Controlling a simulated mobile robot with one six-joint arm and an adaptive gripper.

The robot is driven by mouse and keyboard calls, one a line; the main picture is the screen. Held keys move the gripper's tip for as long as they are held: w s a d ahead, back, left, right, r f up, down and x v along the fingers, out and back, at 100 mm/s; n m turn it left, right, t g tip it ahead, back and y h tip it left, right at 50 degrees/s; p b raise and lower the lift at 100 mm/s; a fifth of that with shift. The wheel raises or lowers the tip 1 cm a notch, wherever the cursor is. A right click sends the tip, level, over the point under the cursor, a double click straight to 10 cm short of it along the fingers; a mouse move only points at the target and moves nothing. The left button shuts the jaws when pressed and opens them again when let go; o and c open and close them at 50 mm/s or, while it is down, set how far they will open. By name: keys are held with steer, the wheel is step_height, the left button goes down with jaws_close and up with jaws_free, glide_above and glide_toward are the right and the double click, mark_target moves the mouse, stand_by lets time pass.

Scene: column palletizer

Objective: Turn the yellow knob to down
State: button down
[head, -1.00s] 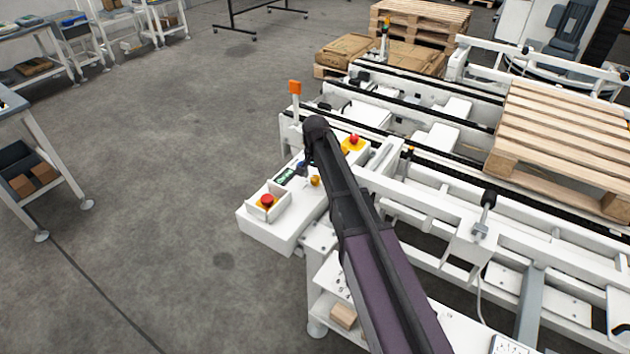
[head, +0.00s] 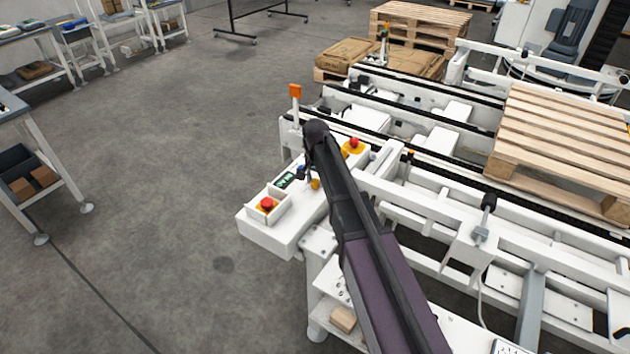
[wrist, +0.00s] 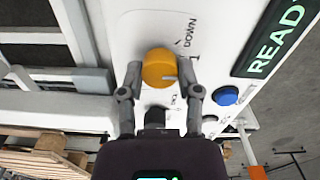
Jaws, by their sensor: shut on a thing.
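The yellow knob (wrist: 159,68) sits on the white control panel (wrist: 130,25) in the wrist view, with a pale mark near its lower right edge. The word DOWN (wrist: 188,33) is printed beside it, toward the upper right. My gripper (wrist: 160,75) has one finger on each side of the knob and is shut on it. In the head view the knob (head: 315,184) shows small beside my arm, and my fingers are mostly hidden by the arm.
A blue button (wrist: 225,95), a black knob (wrist: 155,117) and a READY display (wrist: 275,38) are close by. Red buttons stand at the near end (head: 267,203) and far end (head: 354,142) of the panel. Conveyor rails lie to the right.

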steer(key=shift+n, duration=0.3)
steer(key=n, duration=0.4)
steer(key=shift+n, duration=2.1)
steer(key=shift+c, duration=1.5)
jaws_free()
steer(key=shift+m, duration=0.3)
